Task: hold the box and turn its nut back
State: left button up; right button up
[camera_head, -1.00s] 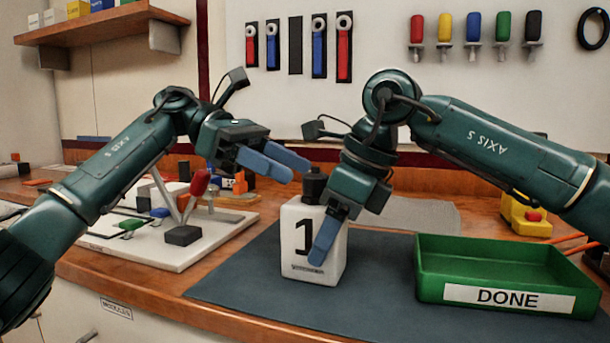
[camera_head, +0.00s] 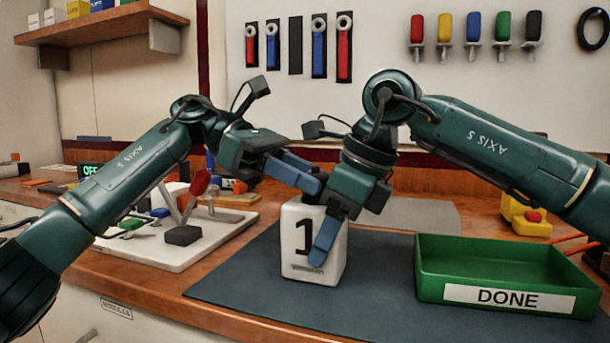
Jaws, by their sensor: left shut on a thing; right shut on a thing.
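The white box (camera_head: 297,262) with a black "1" on its front stands upright on the dark mat. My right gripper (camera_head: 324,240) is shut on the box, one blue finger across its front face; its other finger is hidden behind. My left gripper (camera_head: 314,184) is at the top of the box, its blue fingers shut around the black nut.
A green tray (camera_head: 425,286) marked DONE stands right of the box on the dark mat (camera_head: 240,283). A white board (camera_head: 150,253) with a red-tipped lever (camera_head: 199,183) and coloured switches lies left. A yellow box with a red button (camera_head: 529,217) sits at the back right.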

pick_arm(q)
jog(key=shift+c, duration=1.3)
jog(key=shift+n+t, duration=0.8)
jog(key=shift+t, duration=0.1)
jog(key=o, duration=1)
jog(key=shift+a, duration=0.1)
jog(key=v, duration=1.2)
jog(key=shift+f, duration=0.2)
jog(key=shift+h, duration=0.3)
